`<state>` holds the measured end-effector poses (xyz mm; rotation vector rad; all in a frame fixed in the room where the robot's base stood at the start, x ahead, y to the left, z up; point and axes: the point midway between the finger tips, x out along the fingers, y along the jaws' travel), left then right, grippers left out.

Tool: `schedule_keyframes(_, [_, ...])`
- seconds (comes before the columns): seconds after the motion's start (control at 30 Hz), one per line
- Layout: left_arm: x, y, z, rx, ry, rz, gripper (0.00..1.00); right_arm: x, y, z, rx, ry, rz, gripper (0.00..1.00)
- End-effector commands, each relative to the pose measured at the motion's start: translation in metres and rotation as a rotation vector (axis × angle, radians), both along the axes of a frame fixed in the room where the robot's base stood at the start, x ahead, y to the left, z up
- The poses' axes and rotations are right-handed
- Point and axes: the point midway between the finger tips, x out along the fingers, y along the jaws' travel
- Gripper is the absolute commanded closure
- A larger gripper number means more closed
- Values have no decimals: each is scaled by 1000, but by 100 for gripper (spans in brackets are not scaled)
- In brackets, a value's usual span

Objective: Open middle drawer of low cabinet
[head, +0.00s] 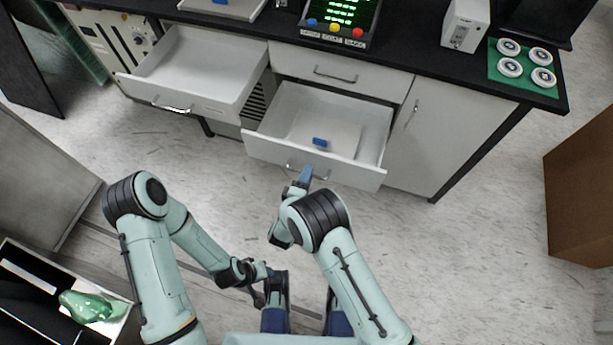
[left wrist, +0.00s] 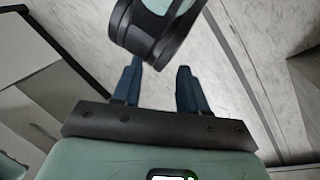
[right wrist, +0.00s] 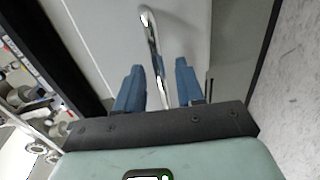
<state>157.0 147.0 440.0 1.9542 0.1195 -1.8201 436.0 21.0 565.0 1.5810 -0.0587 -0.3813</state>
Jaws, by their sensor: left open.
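The low cabinet (head: 440,140) has a white drawer (head: 365,105) under a shut one; this lower drawer is pulled well out and holds a small blue block (head: 320,142). My right gripper (head: 305,172) is at that drawer's front, by its metal handle (head: 292,167). In the right wrist view, the bar handle (right wrist: 151,40) lies between the two blue fingers of my right gripper (right wrist: 158,75), with a gap on each side. My left gripper (left wrist: 157,75) is open and empty; a part of my own arm shows just beyond its fingers.
An upper left drawer (head: 185,55) is also open. The shut drawer (head: 340,70) has its own handle. A door (head: 430,130) is at the right. A brown box (head: 585,190) stands far right, and a green object (head: 90,306) lies at lower left. Floor between is clear.

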Motion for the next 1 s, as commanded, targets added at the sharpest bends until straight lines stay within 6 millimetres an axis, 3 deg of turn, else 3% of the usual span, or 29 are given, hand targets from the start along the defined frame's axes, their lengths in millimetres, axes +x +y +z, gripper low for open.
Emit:
schedule_keyframes(0.17, [-4, -2, 5, -6, 11, -5, 57, -14, 6, 4, -1, 1, 4, 62])
schedule_keyframes(0.53, [-21, -10, 18, -27, 56, -24, 57, -66, 20, 15, -1, 0, 2, 62])
schedule_keyframes(1.0, [-23, -11, 18, -29, 60, -25, 57, -71, 20, 15, 0, 0, 0, 62])
